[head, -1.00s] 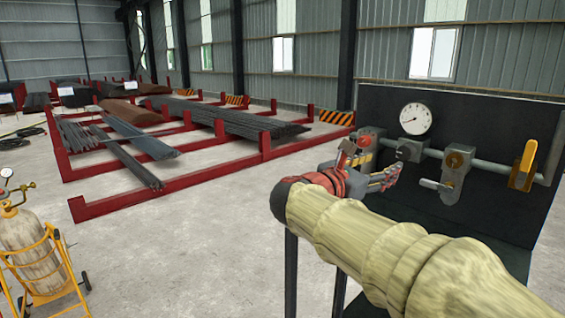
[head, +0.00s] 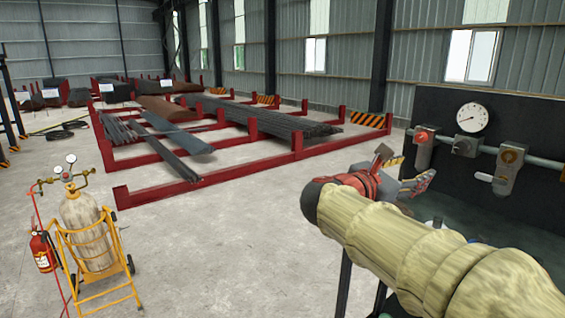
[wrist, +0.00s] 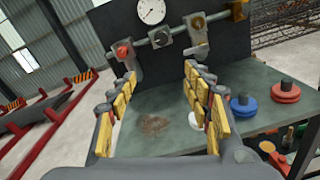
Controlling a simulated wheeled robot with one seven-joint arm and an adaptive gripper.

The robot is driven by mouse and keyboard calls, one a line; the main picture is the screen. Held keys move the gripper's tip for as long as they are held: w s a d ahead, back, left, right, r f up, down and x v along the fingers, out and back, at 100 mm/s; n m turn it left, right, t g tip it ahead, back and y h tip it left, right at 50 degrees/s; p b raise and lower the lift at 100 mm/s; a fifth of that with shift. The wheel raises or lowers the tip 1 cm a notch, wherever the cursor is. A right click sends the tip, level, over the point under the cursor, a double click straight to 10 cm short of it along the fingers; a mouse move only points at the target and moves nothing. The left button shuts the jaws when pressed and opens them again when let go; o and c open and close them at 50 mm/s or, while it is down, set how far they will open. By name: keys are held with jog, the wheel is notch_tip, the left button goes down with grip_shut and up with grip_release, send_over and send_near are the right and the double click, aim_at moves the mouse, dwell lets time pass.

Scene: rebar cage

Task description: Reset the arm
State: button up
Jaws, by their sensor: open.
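My arm, in a pale yellow sleeve, reaches in from the lower right of the head view. My gripper (head: 418,184) is at its end, in front of the dark panel of the bench. In the wrist view my gripper (wrist: 158,98) is open, its yellow-padded fingers wide apart. Nothing is between them except the view of the green bench top (wrist: 160,138) beyond. A round white item on the bench is partly hidden by the right finger.
A dark panel (head: 450,110) carries a gauge (head: 472,117), a pipe and valves (head: 510,156). Red (wrist: 286,91) and blue (wrist: 243,105) round pieces sit on the bench at right. A gas-cylinder cart (head: 90,235) and red racks (head: 165,192) stand left; floor between is clear.

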jog(key=s+a+f+m+g+y+b, duration=0.1)
jog(key=s+f+m+g+y, duration=0.2)
jog(key=f, duration=0.6)
jog(key=s+a+f+m+y, duration=0.15)
jog(key=f+m, duration=0.25)
jog(key=f, duration=0.5)
jog(key=s+a+f+m+y+b, duration=0.2)
jog(key=s+f+m+b, duration=0.3)
jog(key=s+f+b, duration=0.3)
jog(key=s+a+f+m+g+y+b, duration=0.1)
jog(key=s+f+m+y+b, duration=0.3)
jog(key=f, duration=1.2)
jog(key=s+a+f+m+y+b, duration=0.3)
jog(key=s+f+m+b, duration=0.3)
jog(key=s+f+b, duration=0.6)
jog(key=s, duration=0.2)
jog(key=shift+s+a+f+g+y, duration=0.15)
jog(key=shift+s+a+g+y, duration=0.2)
jog(key=shift+s+g, duration=0.05)
jog(key=shift+c, duration=0.5)
